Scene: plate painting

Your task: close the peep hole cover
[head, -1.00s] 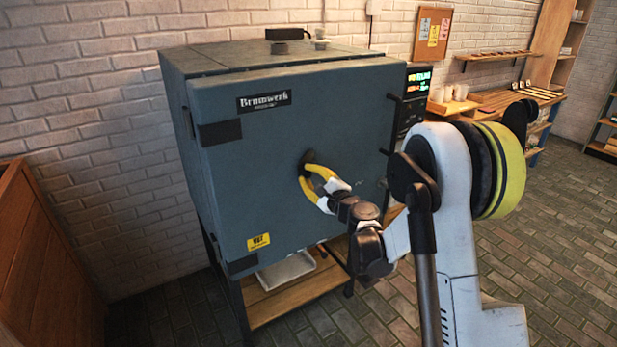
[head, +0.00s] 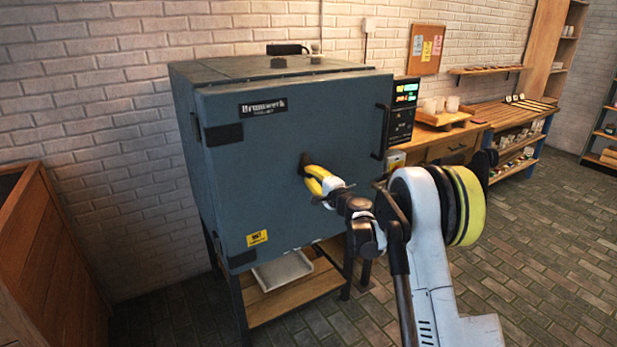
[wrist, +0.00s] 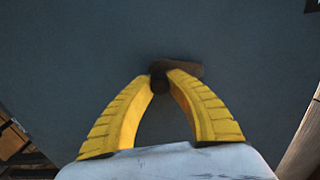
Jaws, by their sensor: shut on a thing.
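The kiln (head: 290,130) is a dark blue-grey box with its front door closed. The peep hole cover (head: 306,160) is a small dark piece near the middle of the door. In the wrist view the cover (wrist: 186,69) shows as a brownish flat piece with a dark round knob (wrist: 159,83) at its left end. My gripper (head: 307,170) is at the door, its yellow fingers reaching the cover. In the wrist view my gripper (wrist: 160,78) has its fingertips closed around the knob. The peep hole itself cannot be made out.
A door handle (head: 382,132) and a lit control box (head: 401,110) are at the kiln's right. A wooden bin (head: 50,250) stands at the left. A workbench (head: 490,115) is at the back right. The brick floor (head: 530,240) at right is clear.

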